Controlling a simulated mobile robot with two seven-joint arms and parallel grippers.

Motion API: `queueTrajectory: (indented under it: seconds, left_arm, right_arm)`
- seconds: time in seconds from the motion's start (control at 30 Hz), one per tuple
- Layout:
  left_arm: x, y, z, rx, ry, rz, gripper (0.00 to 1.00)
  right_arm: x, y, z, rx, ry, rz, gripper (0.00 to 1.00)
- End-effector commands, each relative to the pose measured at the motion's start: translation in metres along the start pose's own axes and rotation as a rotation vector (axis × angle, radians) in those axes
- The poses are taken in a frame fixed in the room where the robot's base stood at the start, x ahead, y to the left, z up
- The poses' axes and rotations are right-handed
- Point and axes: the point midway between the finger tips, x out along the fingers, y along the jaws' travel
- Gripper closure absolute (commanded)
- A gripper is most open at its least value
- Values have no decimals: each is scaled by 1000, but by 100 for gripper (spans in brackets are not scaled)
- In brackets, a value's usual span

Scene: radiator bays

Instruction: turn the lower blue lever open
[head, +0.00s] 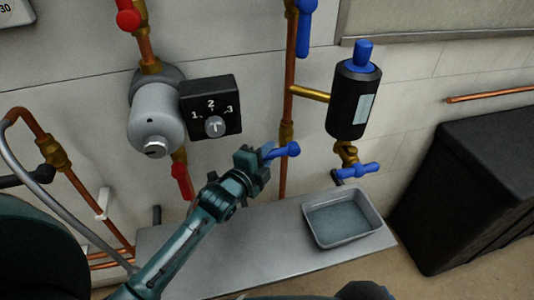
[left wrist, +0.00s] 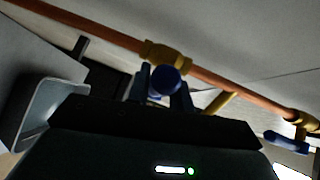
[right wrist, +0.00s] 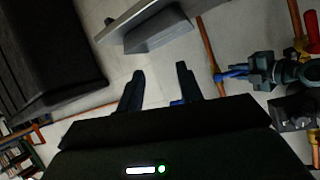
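The lower blue lever (head: 289,149) sits on the vertical copper pipe below a brass valve body (left wrist: 165,55). Its handle points left, across the pipe. My left gripper (head: 262,158) has its fingers on both sides of the handle end. In the left wrist view the blue lever (left wrist: 166,80) fills the gap between the fingers, which look closed on it. The right wrist view also shows the lever (right wrist: 233,73) reaching into my left gripper. My right gripper (right wrist: 160,72) is open and empty, away from the pipe.
An upper blue lever (head: 306,28) lies along the same pipe. A black filter (head: 354,100) with a blue tap (head: 357,170) is to the right, above a grey tray (head: 341,241). A grey cylinder with a dial box (head: 222,92) is left. A black box (head: 470,185) stands at right.

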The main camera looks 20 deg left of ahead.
Motion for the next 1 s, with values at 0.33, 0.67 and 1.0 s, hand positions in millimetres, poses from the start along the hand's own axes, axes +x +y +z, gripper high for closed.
queueTrajectory:
  seconds: [0.33,0.67,1.0]
  left_arm:
    - [0,0,0,0,0,0,100]
    - [0,3,0,-9,3,-9,100]
    - [4,20,2,-129,35,-127,100]
  right_arm:
    - [0,0,-1,0,3,0,64]
    - [2,0,1,2,5,-1,64]
    - [-6,8,6,-11,80,19,64]
